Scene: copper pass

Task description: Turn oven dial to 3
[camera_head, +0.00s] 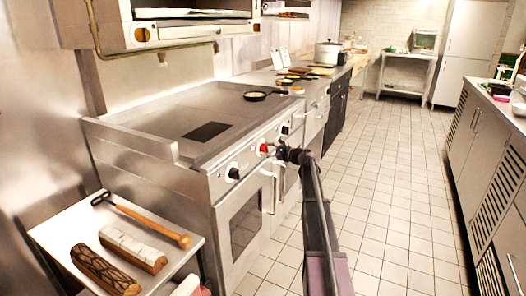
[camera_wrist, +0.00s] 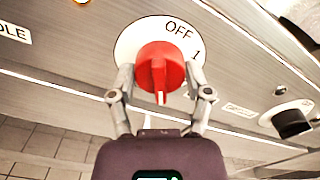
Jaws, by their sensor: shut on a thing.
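The red oven dial (camera_wrist: 160,68) sits on a white disc (camera_wrist: 126,45) marked OFF and 1 in the wrist view. Its pointer ridge faces down toward my gripper in that view, and the rest of the scale is hidden. My gripper (camera_wrist: 160,85) has a finger on each side of the dial and is shut on it. In the head view the red dial (camera_head: 264,148) shows on the front panel of the steel range (camera_head: 216,168), with my gripper (camera_head: 277,150) at it. A 3 mark is not visible.
Black knobs stand on either side along the panel, one at the left (camera_head: 234,173) and another at the right in the wrist view (camera_wrist: 292,120). Oven door handles (camera_head: 270,192) stick out below. The tiled aisle (camera_head: 390,180) is clear. A side table (camera_head: 60,232) holds wooden tools.

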